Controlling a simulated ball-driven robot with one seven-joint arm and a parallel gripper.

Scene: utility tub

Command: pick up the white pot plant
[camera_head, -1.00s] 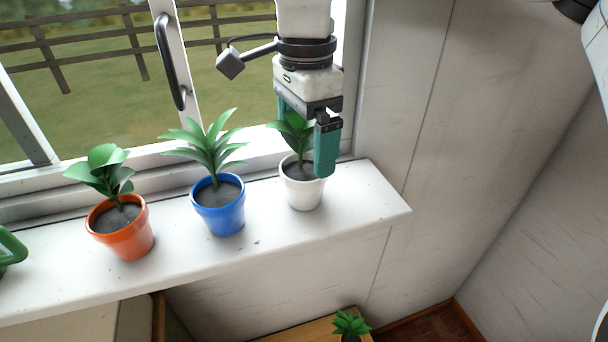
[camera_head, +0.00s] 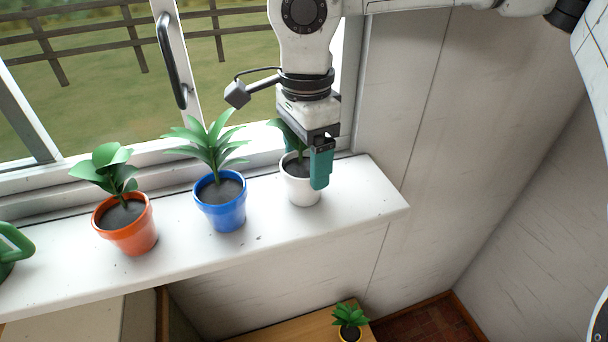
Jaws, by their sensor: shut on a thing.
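The white pot plant (camera_head: 299,188) stands upright on the white window sill, at the right of the row of pots. It is a white pot with dark soil and green leaves, and the leaves are partly hidden behind my gripper. My gripper (camera_head: 305,168) points down over the plant from above. Its teal fingers are shut on the white pot, with the near finger in front of the pot's right side and the far finger mostly hidden behind the leaves.
A blue pot plant (camera_head: 221,211) stands close to the left of the white one. An orange pot plant (camera_head: 130,234) is farther left, and a green object (camera_head: 14,246) is at the left edge. The window frame with its black handle (camera_head: 170,62) is behind. The sill (camera_head: 366,190) is clear at its right end.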

